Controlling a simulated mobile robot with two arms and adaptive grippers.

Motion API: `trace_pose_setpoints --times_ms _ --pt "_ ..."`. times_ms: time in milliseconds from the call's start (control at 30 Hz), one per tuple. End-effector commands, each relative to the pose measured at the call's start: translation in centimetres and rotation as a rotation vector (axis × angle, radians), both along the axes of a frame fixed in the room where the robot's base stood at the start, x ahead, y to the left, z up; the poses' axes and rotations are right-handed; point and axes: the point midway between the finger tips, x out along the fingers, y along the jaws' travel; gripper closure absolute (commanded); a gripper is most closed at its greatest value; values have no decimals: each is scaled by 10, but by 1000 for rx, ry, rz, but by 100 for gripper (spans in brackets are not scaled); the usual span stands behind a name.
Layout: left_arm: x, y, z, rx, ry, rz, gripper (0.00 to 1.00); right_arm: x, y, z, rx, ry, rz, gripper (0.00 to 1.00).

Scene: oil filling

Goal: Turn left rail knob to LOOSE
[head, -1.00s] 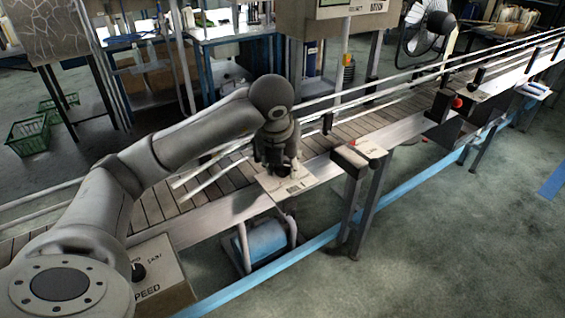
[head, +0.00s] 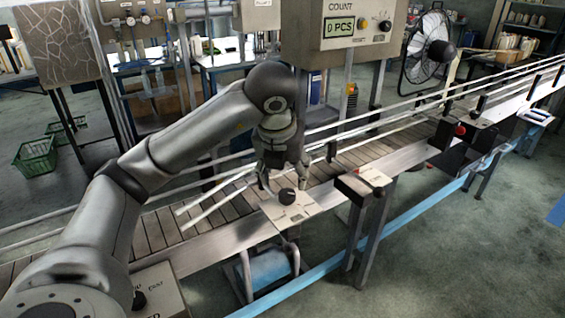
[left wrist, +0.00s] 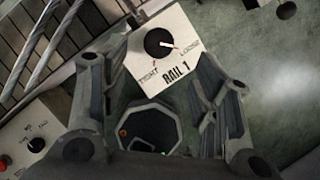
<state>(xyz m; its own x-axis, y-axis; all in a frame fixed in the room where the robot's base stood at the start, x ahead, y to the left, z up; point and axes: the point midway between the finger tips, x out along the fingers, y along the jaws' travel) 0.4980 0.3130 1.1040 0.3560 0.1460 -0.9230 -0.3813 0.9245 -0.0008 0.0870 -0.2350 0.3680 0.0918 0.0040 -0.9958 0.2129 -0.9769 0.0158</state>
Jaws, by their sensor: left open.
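The left rail knob (head: 287,196) is a round black dial on a small white panel (head: 299,213) at the conveyor's near edge. In the left wrist view, the knob (left wrist: 159,43) sits on a panel marked RAIL 1, TIGHT and LOOSE. Its white pointer is turned right, toward the LOOSE mark. My left gripper (head: 283,180) is open just above the knob, fingers pointing down and apart from it. In the left wrist view, the left gripper's fingers (left wrist: 161,52) stand spread on either side of the panel, empty. My right gripper is out of view.
The conveyor (head: 215,215) runs from lower left to upper right with white guide rails above it. A COUNT box (head: 338,35) stands behind. Another post-mounted panel (head: 365,180) is right of the knob. A SPEED box (head: 160,290) is at lower left.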

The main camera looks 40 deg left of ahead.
Motion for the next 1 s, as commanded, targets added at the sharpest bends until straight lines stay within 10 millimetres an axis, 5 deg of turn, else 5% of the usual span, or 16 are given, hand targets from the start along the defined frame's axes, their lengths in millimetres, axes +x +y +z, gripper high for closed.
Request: trace_pose_setpoints --times_ms 367,1000 --pt "-12 -4 32 1 -2 2 43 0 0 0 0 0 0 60" --pt "-14 -5 34 0 1 2 43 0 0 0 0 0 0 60"
